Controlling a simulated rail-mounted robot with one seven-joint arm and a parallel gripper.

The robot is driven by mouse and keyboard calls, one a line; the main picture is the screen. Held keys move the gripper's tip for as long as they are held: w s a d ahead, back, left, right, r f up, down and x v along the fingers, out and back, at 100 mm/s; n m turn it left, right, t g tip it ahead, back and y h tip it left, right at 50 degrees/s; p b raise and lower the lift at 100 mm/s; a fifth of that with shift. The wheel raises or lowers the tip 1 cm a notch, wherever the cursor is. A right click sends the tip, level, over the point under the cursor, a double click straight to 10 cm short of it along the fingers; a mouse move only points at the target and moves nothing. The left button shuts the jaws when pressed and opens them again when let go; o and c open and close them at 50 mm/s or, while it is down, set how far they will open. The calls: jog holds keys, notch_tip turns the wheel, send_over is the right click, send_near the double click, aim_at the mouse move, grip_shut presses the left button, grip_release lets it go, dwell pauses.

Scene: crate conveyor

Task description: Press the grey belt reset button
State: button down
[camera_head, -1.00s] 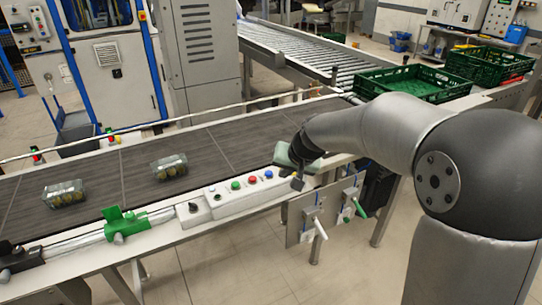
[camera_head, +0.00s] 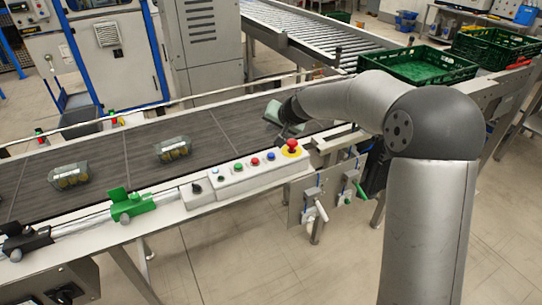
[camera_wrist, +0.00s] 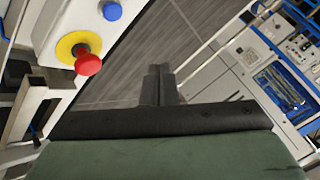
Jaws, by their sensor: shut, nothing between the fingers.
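The control box (camera_head: 229,184) stands on the near rail of the belt. A small pale button (camera_head: 221,178) near its left end looks like the grey one, but it is too small to be sure of its colour. My gripper (camera_wrist: 159,72) is shut and empty in the wrist view, with the dark belt behind its fingertips. In the head view its greenish body is over the belt, behind the right end of the box, apart from the pale button. The fingertips are hard to make out there. The wrist view shows only the box's emergency-stop end.
The box also carries a green button (camera_head: 238,167), a red button (camera_head: 255,162), a blue button (camera_head: 271,156) and a red emergency stop (camera_head: 291,148) on yellow. Two clear packs (camera_head: 173,149) lie on the belt (camera_head: 120,160). A green clamp (camera_head: 128,204) sits on the near rail.

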aim_at(273, 156)
notch_tip(273, 156, down, 7)
jog(key=b, duration=0.5)
jog(key=shift+f, duration=0.4)
dwell(1.4)
jog(key=shift+f+b, duration=0.4)
jog(key=shift+b, duration=0.35)
jog(key=shift+f+b, duration=0.5)
jog(key=shift+b, duration=0.05)
dwell(0.3)
jog(key=shift+r, duration=0.15)
jog(key=shift+r+p, duration=0.5)
jog(key=shift+r, duration=0.25)
jog(key=shift+r, duration=0.1)
